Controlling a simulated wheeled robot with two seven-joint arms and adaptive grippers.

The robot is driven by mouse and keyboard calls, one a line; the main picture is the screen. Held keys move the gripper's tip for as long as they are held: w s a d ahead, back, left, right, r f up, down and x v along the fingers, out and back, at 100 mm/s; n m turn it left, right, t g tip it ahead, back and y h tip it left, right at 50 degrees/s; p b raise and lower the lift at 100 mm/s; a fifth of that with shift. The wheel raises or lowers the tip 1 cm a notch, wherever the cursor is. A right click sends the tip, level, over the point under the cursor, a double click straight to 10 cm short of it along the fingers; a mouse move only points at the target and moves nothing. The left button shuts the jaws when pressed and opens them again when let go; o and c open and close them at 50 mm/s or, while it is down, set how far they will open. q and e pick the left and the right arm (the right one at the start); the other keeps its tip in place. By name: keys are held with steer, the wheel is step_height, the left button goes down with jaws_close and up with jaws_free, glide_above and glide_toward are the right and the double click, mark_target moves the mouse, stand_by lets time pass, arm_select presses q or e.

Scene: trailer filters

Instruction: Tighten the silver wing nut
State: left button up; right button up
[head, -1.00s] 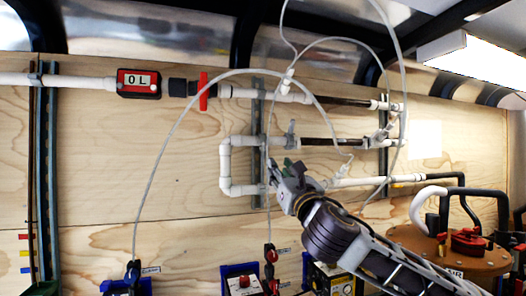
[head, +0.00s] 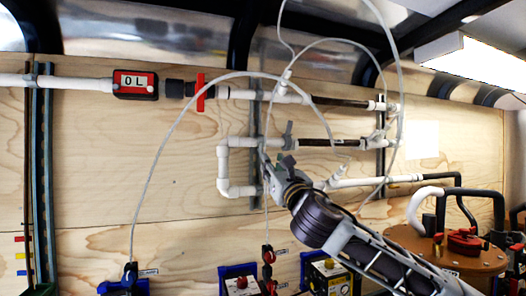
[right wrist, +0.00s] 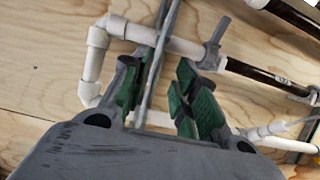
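A grey winged fitting, which looks like the silver wing nut (head: 289,132), sits where the white pipe meets the dark pipe on the wooden wall. In the right wrist view the wing nut (right wrist: 213,46) is just beyond the right-hand finger, with one wing pointing up. My right gripper (head: 274,166) is just below and left of it in the head view. In the right wrist view my right gripper (right wrist: 160,88) is open, its green-padded fingers apart, with nothing held between them. I cannot tell whether a finger touches the nut. My left gripper is out of view.
A vertical grey rail (right wrist: 158,50) and a thin hose pass behind the open fingers. A white pipe elbow (head: 224,188) is to the left. A red-handled valve (head: 200,92) is on the upper pipe. A brown drum (head: 445,252) stands at the lower right.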

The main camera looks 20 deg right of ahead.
mark_target(262, 150)
steer(key=p+x, duration=0.1)
steer(key=x, duration=0.5)
steer(key=shift+s, duration=0.1)
steer(key=shift+p+x, duration=0.45)
steer(key=shift+x, duration=1.5)
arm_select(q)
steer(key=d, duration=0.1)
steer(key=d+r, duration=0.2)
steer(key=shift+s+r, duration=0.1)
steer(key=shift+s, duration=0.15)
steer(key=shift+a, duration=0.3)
arm_select(e)
jaws_close()
